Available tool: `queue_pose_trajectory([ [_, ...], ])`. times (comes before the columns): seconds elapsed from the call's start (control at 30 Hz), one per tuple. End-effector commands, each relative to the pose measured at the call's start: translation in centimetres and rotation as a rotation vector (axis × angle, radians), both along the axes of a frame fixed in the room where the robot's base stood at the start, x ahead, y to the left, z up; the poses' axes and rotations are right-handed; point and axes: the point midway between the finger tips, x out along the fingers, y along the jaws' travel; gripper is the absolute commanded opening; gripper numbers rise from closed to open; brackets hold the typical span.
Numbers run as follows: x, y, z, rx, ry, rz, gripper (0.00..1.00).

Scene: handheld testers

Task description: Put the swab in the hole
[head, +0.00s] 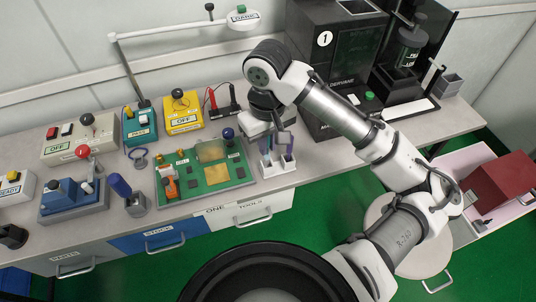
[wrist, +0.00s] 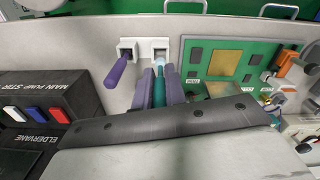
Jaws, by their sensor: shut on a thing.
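My gripper (wrist: 167,78) is shut on a teal-handled swab (wrist: 173,92), which shows between the two grey-purple fingers in the wrist view. A pale end shows at the mouth of the right square hole (wrist: 160,46) of a white holder. I cannot tell whether the swab is inside the hole or just over it. The left hole (wrist: 127,48) has a purple-handled tool (wrist: 116,72) leaning out of it. In the head view my gripper (head: 275,140) points down over the white holder (head: 280,168) and partly hides it, with the swab.
A green circuit board (head: 215,177) lies just left of the holder. A black machine (head: 325,60) marked 1 stands close behind on the right. Yellow (head: 183,112) and teal (head: 139,125) testers stand farther left. The bench's front edge is close to the holder.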

Motion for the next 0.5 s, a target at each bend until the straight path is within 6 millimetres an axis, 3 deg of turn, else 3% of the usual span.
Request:
queue_pose_trajectory([
  [0.33, 0.0, -0.1, -4.2, -0.001, 0.002, -0.002, 0.00],
  [0.5, 0.0, 0.0, -4.9, -0.001, -0.001, -0.001, 0.00],
])
